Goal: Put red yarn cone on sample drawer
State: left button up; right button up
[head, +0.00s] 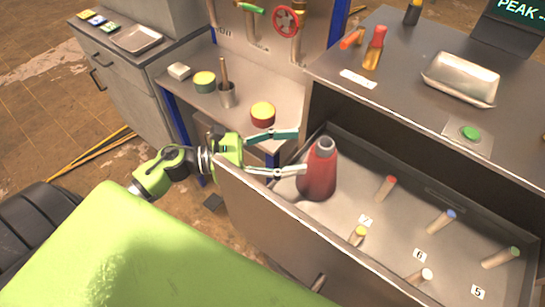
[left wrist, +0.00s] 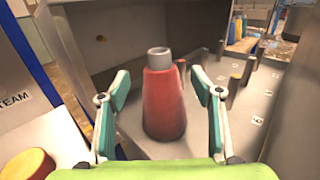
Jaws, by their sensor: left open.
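The red yarn cone (head: 318,172) stands upright inside the open sample drawer (head: 345,215), in its left part. It is dark red with a grey tip. In the left wrist view the cone (left wrist: 163,103) stands between the two fingers of my left gripper (left wrist: 161,95), with a gap on both sides. In the head view my left gripper (head: 301,151) reaches in over the drawer's left end, open, its fingers at the cone's near left side. The cone's base looks to rest on the drawer floor. My right gripper is not in view.
Several upright pegs with coloured tops (head: 386,187) and numbered labels stand in the drawer right of the cone. The counter above the drawer holds a metal tray (head: 461,79) and a green button (head: 470,133). A red-and-yellow tin (head: 263,114) stands on the shelf to the left.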

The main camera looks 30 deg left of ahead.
pick_arm(q)
jog(key=shift+b+v, duration=0.65)
jog(key=shift+v, duration=1.65)
jog(key=w+a+f+n+t+y, duration=0.3)
jog(key=a+f+n+y, duration=0.3)
jog(key=f+n, duration=0.5)
jog(key=w+a+f+n+t+y, duration=0.2)
jog(key=a+f+n+y, duration=0.2)
jog(key=a+f+n, duration=0.55)
jog(key=s+f+n+g+y, duration=0.25)
jog(key=f+n, duration=0.25)
jog(key=f, duration=0.4)
jog(key=s+f+n+g+y, duration=0.1)
jog(key=s+f+n+y, duration=0.15)
jog(key=f+n, duration=0.45)
jog(key=s+d+f+n+g, duration=0.3)
jog(key=s+f, duration=0.6)
jog(key=f, duration=0.1)
jog(key=s+d+f+n+g, duration=0.2)
jog(key=s+f+n+g, duration=0.15)
jog(key=s+f, duration=0.6)
jog(key=s+d+f+n+g, duration=0.2)
jog(key=s+d+f+n, duration=0.1)
jog(key=s, duration=0.4)
jog(key=s+d+f+n+g, duration=0.2)
jog(key=s+d+f, duration=0.1)
jog(key=s, duration=0.5)
jog(key=shift+d+f+n, duration=0.25)
jog(key=shift+d+n, duration=0.15)
jog(key=shift+d, duration=0.15)
